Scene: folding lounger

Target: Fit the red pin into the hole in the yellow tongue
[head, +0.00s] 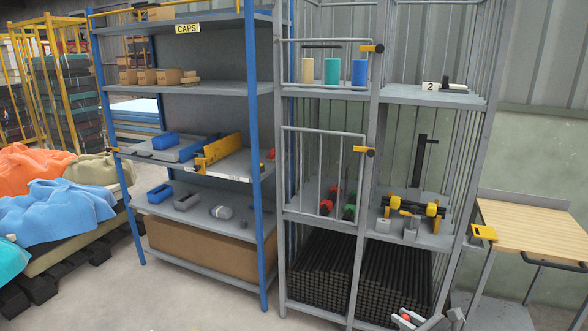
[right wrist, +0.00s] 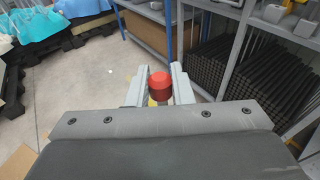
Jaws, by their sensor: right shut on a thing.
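My right gripper (head: 407,316) is at the bottom edge of the head view, in front of the cage rack. It is shut on the red pin (right wrist: 160,80), whose round red top shows between the two grey fingers in the right wrist view. A small yellow patch (right wrist: 152,102) shows just below the pin; I cannot tell what it is. In the head view, a yellow plate (head: 484,232) sits at the left edge of the wooden-topped table, and yellow tabs sit on the upper (head: 371,48) and lower (head: 365,151) cage doors. I cannot tell which is the tongue. The pin is apart from all three. My left gripper is not in view.
A blue-post shelf (head: 184,87) stands left of the grey cage rack (head: 375,90). Black bars (head: 350,275) fill the rack's bottom. The wooden-topped table (head: 540,225) stands at right. Draped cloths (head: 55,205) lie at left. Floor in front of the shelf is clear.

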